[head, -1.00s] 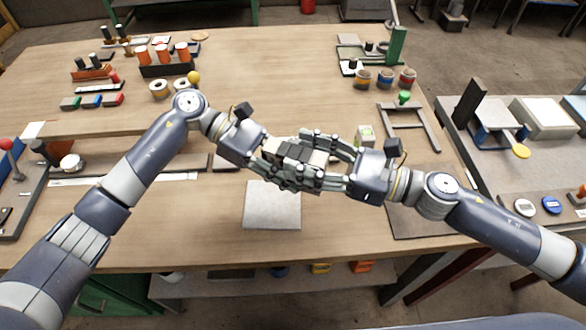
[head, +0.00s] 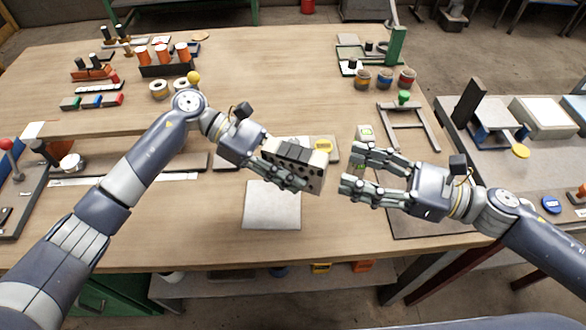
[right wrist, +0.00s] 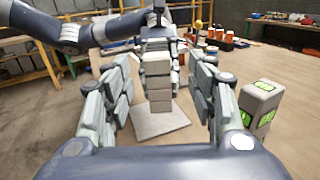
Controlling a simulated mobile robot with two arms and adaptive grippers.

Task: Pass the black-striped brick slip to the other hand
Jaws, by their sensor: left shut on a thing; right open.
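The black-striped brick slip (head: 313,172) is a pale beige block with dark marks, held over the middle of the table. My left gripper (head: 284,167) is shut on it, and its fingers cover part of the near side. My right gripper (head: 352,170) is open and empty, just right of the brick slip with a small gap between them. In the right wrist view, the brick slip (right wrist: 160,90) shows end-on, beyond and between the open fingers of the right gripper (right wrist: 161,75).
A grey square plate (head: 272,205) lies on the table below the brick slip. A small device with a yellow display (head: 323,145) and a block with green panels (head: 366,132) stand behind the hands. A grey frame (head: 425,130) lies behind the right arm.

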